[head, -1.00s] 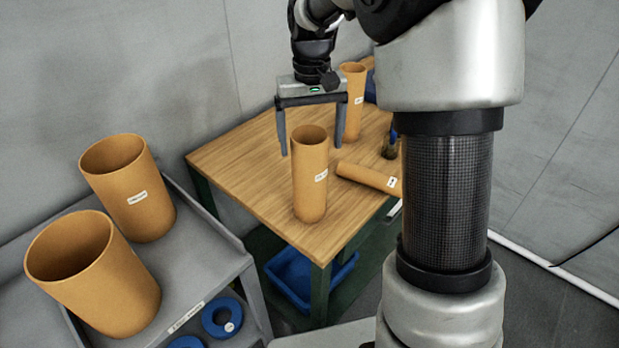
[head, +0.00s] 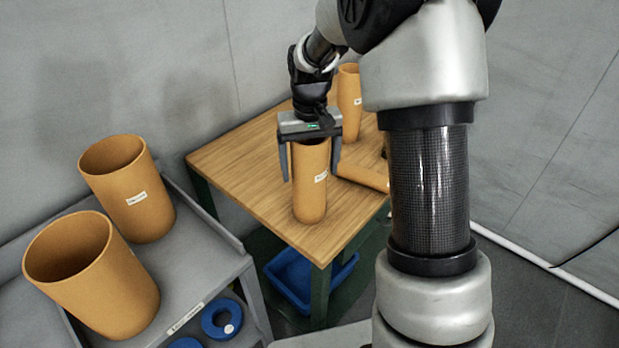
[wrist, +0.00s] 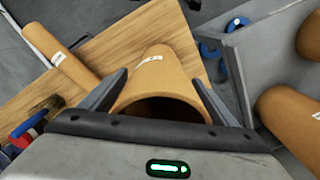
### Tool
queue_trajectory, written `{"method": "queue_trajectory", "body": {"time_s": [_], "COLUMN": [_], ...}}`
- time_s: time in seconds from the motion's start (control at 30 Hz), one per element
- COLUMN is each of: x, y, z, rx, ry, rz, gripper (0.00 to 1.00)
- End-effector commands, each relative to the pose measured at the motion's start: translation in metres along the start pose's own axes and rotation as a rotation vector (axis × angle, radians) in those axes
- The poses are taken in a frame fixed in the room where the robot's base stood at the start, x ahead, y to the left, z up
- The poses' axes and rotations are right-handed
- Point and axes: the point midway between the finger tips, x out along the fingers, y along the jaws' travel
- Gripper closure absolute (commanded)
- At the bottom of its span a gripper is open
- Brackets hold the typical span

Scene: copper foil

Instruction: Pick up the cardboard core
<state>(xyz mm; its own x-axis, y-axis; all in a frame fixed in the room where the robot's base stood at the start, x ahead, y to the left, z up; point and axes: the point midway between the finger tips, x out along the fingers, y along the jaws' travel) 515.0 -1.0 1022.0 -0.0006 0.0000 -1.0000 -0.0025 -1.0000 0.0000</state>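An upright orange-brown cardboard core (head: 310,187) with a white label stands near the front of the wooden table. My gripper (head: 310,175) is open above it, with one finger on each side of its upper part. In the wrist view the core (wrist: 165,72) lies between the two spread fingers of my gripper (wrist: 163,82), with its dark open end close to the gripper body. I cannot tell whether either finger touches it. Another core (head: 349,100) stands behind, and one more (head: 362,177) lies on its side to the right, partly hidden by my arm.
Two wide cores (head: 127,188) (head: 92,275) stand on the grey cart (head: 205,262) at left, with blue rings (head: 222,318) on its lower shelf. A blue bin (head: 298,278) sits under the wooden table (head: 240,175). The table's left part is clear.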

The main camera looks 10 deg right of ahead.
Motion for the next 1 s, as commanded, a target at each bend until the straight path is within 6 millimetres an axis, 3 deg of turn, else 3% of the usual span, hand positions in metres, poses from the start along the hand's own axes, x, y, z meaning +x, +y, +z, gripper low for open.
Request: {"method": "queue_trajectory", "body": {"time_s": [0.03, 0.27, 0.57, 1.0], "x": [0.0, -0.001, -0.008, -0.087], "y": [0.0, 0.0, 0.0, 0.0], "z": [0.0, 0.0, -0.001, -0.001], "rx": [0.0, 0.0, 0.0, 0.0], "ry": [0.0, 0.001, 0.005, 0.004], "rz": [0.0, 0.0, 0.0, 0.0], "gripper": [0.28, 0.65, 0.65, 0.65]}}
